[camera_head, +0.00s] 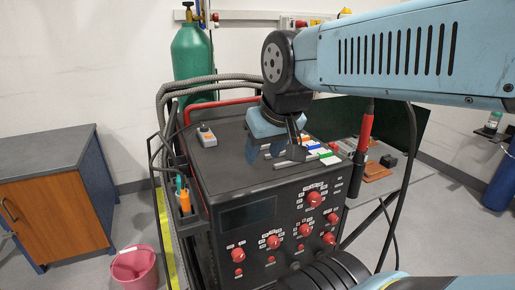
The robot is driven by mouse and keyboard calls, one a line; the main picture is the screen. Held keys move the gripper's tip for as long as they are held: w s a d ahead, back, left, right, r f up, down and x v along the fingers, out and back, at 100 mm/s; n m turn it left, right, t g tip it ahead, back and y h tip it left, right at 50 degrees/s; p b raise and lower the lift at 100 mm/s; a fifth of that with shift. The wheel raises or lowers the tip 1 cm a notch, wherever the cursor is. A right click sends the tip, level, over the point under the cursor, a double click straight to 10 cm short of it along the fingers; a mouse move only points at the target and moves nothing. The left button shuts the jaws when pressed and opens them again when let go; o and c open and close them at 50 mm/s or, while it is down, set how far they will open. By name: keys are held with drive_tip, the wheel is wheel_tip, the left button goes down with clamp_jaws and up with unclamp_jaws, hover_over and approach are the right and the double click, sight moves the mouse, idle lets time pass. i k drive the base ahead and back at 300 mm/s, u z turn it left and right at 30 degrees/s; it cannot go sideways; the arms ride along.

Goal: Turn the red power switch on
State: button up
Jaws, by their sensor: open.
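The black machine (255,180) has several red knobs on its sloped front panel. They include an upper knob (315,199), a middle knob (273,242) and a lower left knob (239,254). I cannot read which one is the power switch or how it is set. My gripper (298,157) is open and empty, above the machine's top near its front edge. It is above and behind the knobs and touches none of them. My dark arm part at the bottom covers the panel's lower right.
A small grey box (206,137) and colored pieces (318,151) lie on the machine's top. A tool holder (186,209) hangs on its left side. A cabinet (45,195) and pink bucket (134,268) stand left, a green cylinder (192,62) behind. A dark cable hangs at right.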

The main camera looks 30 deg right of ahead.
sight(329, 238)
drive_tip(key=z, duration=0.85)
drive_tip(key=k, duration=0.55)
drive_tip(key=z, duration=0.2)
drive_tip(key=i, duration=0.5)
drive_tip(key=z, duration=0.5)
